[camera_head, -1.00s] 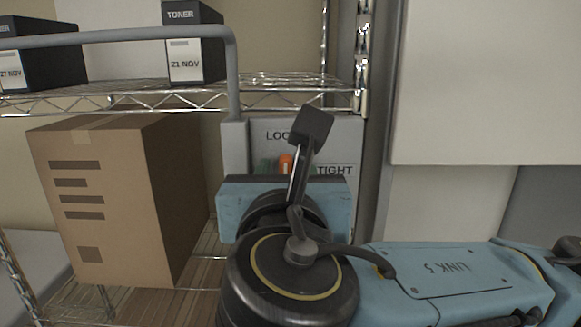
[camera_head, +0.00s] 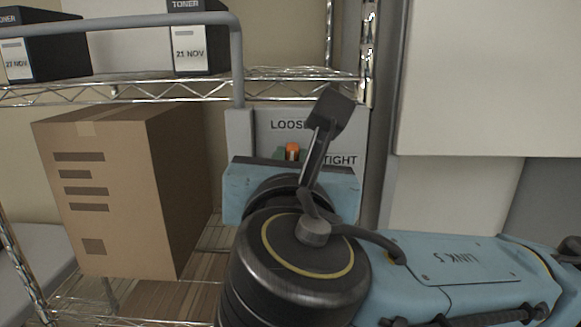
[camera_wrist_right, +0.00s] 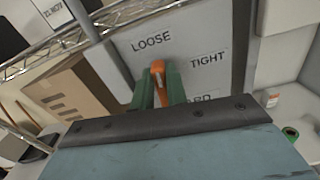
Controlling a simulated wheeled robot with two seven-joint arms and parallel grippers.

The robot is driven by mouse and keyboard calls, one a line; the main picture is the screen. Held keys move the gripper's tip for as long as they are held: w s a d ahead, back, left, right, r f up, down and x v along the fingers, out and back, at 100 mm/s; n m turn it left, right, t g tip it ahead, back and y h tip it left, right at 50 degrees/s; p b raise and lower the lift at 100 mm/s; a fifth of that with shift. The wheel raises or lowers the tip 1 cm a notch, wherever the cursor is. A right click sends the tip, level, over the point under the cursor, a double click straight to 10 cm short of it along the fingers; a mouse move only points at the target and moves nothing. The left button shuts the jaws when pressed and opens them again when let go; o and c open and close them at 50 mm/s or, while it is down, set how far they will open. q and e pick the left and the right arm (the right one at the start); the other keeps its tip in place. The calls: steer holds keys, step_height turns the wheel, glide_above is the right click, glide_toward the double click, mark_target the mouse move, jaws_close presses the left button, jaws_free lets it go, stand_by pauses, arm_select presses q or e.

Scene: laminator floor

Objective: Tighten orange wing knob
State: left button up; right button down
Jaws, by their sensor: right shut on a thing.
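The orange wing knob (camera_head: 292,151) is on a grey panel (camera_head: 268,118) with the labels LOOSE and TIGHT, and shows partly above my right gripper in the head view. In the right wrist view the knob (camera_wrist_right: 158,72) stands between the two green fingers of my right gripper (camera_wrist_right: 158,88), which is shut on it. The knob's top end leans slightly left of upright there, below LOOSE and left of TIGHT. My right wrist and hand hide the lower panel in the head view. A third label is partly covered. My left gripper is not in view.
A wire shelf (camera_head: 120,92) holds toner boxes (camera_head: 200,40) at upper left. A cardboard box (camera_head: 110,190) stands left of the panel. A grey rail (camera_head: 130,22) runs past the panel's left side. A pale cabinet (camera_head: 480,80) stands at right.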

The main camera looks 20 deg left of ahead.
steer(key=shift+w+d+f+m+b, duration=0.1)
steer(key=shift+d+f+m+b, duration=0.15)
steer(key=shift+m+b, duration=2.15)
steer(key=shift+w+d+f+m+b, duration=0.1)
steer(key=shift+d+f+m+b, duration=0.15)
steer(key=shift+m+b, duration=2.15)
steer(key=shift+w+d+f+m+b, duration=0.2)
steer(key=shift+m+b, duration=1)
steer(key=shift+m, duration=2.3)
steer(key=shift+s+f, duration=0.1)
steer(key=shift+s, duration=0.05)
steer(key=c, duration=1.4)
jaws_free()
steer(key=shift+s, duration=0.15)
